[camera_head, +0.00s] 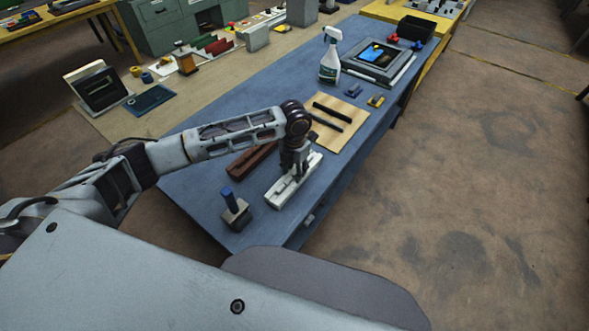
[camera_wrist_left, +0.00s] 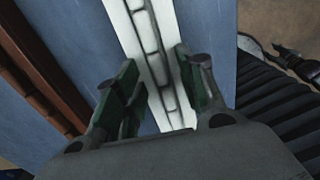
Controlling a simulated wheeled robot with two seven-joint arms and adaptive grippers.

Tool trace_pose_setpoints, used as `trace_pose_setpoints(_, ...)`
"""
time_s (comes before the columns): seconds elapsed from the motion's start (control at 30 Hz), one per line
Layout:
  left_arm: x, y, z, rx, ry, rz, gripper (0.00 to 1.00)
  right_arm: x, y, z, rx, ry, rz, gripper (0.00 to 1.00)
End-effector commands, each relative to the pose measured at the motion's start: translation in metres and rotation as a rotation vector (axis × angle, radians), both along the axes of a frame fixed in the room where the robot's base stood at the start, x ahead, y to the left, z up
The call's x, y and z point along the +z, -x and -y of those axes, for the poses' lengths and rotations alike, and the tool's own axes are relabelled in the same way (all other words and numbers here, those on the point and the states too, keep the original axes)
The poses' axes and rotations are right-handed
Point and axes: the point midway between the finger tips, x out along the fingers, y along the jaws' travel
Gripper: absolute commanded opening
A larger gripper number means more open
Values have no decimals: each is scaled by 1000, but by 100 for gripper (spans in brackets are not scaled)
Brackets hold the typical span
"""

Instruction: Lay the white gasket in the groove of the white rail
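The white rail (camera_head: 281,193) lies lengthwise on the blue table, and its lengthwise groove shows in the left wrist view (camera_wrist_left: 133,35). Pale segments with dark outlines (camera_wrist_left: 149,37) run along the groove; I cannot tell whether they are the white gasket or part of the rail. My left gripper (camera_head: 291,173) points down over the rail. In the left wrist view its two green-padded fingers (camera_wrist_left: 157,72) stand apart on either side of the rail's middle line, with no clear grip on anything. My right gripper is not in view.
A brown bar (camera_head: 250,161) lies left of the rail. A grey block with a blue handle (camera_head: 236,212) stands at the near end. A wooden board (camera_head: 350,112) with black bars lies beyond. A spray bottle (camera_head: 330,58) and tray (camera_head: 380,60) stand at the far end.

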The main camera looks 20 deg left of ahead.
Motion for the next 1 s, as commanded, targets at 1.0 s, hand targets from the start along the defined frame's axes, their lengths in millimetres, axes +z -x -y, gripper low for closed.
trace_pose_setpoints(1.0,107,-1,0,1,0,1,39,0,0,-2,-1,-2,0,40)
